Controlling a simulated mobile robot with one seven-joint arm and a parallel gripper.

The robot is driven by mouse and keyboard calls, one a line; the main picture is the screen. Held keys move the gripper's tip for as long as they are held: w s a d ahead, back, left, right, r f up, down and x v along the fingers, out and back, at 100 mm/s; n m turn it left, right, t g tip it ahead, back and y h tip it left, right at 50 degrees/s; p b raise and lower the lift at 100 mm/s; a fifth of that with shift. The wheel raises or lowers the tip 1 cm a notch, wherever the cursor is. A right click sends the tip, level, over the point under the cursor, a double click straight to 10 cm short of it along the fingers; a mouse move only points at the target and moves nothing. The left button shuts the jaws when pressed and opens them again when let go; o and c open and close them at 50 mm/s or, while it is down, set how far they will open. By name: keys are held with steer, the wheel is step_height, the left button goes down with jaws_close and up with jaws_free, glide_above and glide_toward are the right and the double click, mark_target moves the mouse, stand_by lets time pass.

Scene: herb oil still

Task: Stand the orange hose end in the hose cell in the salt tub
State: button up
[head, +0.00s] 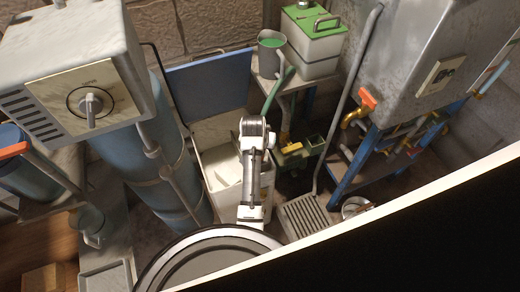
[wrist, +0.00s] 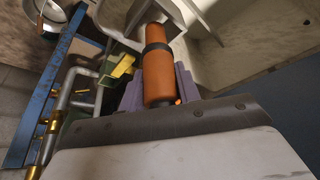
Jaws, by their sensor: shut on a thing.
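The orange hose end (wrist: 160,75), with a dark band around it, is between the fingers of my gripper (wrist: 158,88) in the wrist view. My gripper is shut on it. The pale salt tub (head: 212,155) stands behind and left of my arm in the head view, its blue lid (head: 208,88) raised. Pale walls and dividers, apparently of the tub (wrist: 205,28), show beyond the hose end in the wrist view. I cannot tell which opening is the hose cell, or whether the hose end touches anything. In the head view my arm hides the gripper and hose end.
A small green box with a yellow part (head: 291,148) lies right of the tub. Behind it a low stand holds a green-topped canister (head: 312,50) and a grey jug (head: 270,58). A blue cylinder (head: 140,165) stands left; a metal tank on a blue frame (head: 355,170) stands right.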

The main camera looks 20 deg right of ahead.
steer(key=shift+f+p, duration=0.3)
steer(key=shift+f, duration=1.9)
steer(key=o, duration=1)
steer(key=shift+f, duration=0.15)
steer(key=shift+r, duration=0.25)
steer(key=b+v, duration=0.1)
steer(key=v, duration=1)
steer(key=shift+r, duration=0.4)
steer(key=shift+s+a, duration=0.1)
